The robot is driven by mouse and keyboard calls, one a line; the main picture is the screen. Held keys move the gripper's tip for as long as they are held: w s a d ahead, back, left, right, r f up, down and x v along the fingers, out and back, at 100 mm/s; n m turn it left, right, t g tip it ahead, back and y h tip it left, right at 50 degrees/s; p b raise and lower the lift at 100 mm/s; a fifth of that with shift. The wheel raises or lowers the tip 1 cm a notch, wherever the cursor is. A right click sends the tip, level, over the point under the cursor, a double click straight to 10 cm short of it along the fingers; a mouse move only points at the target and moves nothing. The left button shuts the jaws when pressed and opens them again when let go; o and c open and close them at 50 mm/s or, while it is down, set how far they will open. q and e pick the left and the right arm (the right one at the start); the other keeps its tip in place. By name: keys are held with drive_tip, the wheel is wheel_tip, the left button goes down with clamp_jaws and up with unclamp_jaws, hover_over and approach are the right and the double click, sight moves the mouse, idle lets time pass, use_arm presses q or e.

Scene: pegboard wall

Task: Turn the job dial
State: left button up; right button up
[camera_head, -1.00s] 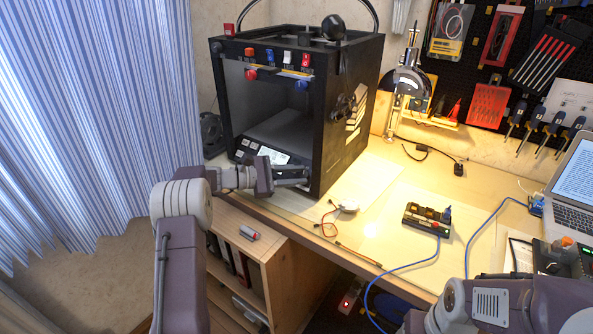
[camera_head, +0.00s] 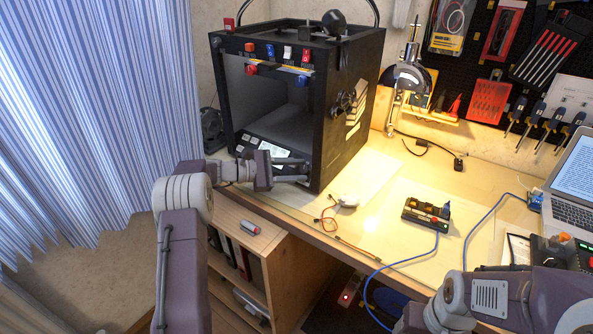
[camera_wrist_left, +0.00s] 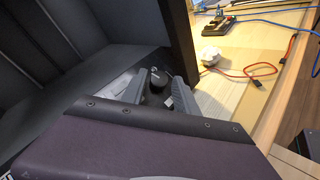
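The job dial looks to be the small dark round knob (camera_wrist_left: 156,75) with a light mark, on the panel at the front of the black printer-like machine (camera_head: 345,125). In the head view, the knob is hard to make out behind my gripper. My left gripper (camera_head: 305,171) reaches in from the left at the machine's lower front. In the left wrist view, its two grey fingers (camera_wrist_left: 160,84) stand apart, one on each side of the knob. I cannot tell if they touch it. My right arm shows at the bottom right, but its gripper is out of view.
The machine's dark frame post (camera_wrist_left: 180,50) stands close beside the fingers. A white round part with red wires (camera_head: 347,200), a small black box with a blue cable (camera_head: 425,215) and a laptop (camera_head: 575,185) are on the bench. A lamp (camera_head: 407,85) stands behind.

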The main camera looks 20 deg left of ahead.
use_arm(q)
drive_tip(key=p+v, duration=0.2)
drive_tip(key=v, duration=0.6)
drive_tip(key=shift+r, duration=0.1)
drive_tip(key=shift+s+a, duration=0.25)
drive_tip(key=shift+a, duration=0.2)
